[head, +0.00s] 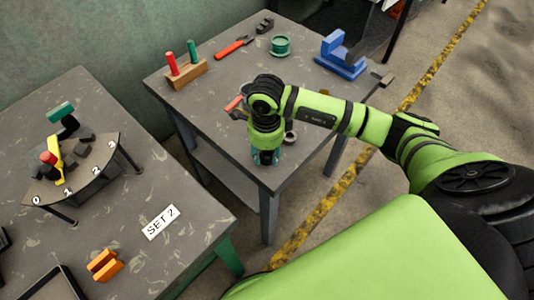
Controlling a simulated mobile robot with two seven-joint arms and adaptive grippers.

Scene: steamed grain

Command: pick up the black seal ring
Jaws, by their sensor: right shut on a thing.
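My right gripper (265,157) points down at the front part of the middle table (222,97), low over its top. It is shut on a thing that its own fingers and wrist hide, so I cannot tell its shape. I cannot clearly make out the black seal ring. A small dark grey ring-shaped part (290,138) lies on the table just right of the gripper, partly covered by it; I cannot tell whether it is the seal ring. My left gripper is out of view.
A wooden block with red and green pegs (187,73), a red-handled tool (234,46), a green flanged part (280,46) and a blue fixture (342,57) stand on the same table. A red-tipped object (233,104) lies left of my arm. The left table holds a numbered stand (95,177).

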